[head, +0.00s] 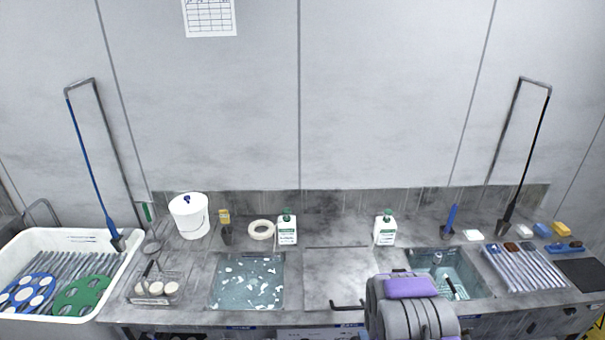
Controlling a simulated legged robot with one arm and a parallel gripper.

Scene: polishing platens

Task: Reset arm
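My arm (410,305), grey with purple pads, rises from the bottom edge of the head view, right of centre. It stands in front of the bench's front edge and covers part of it. I cannot make out gripper fingers on it, so whether my gripper is open or shut does not show. Nothing is seen held.
The grey bench (400,262) has a left basin (248,282) with white pieces in water and a right basin (462,268). A white tub (100,240) of discs stands left. A bucket (189,216) and two bottles (287,230) (385,231) stand behind.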

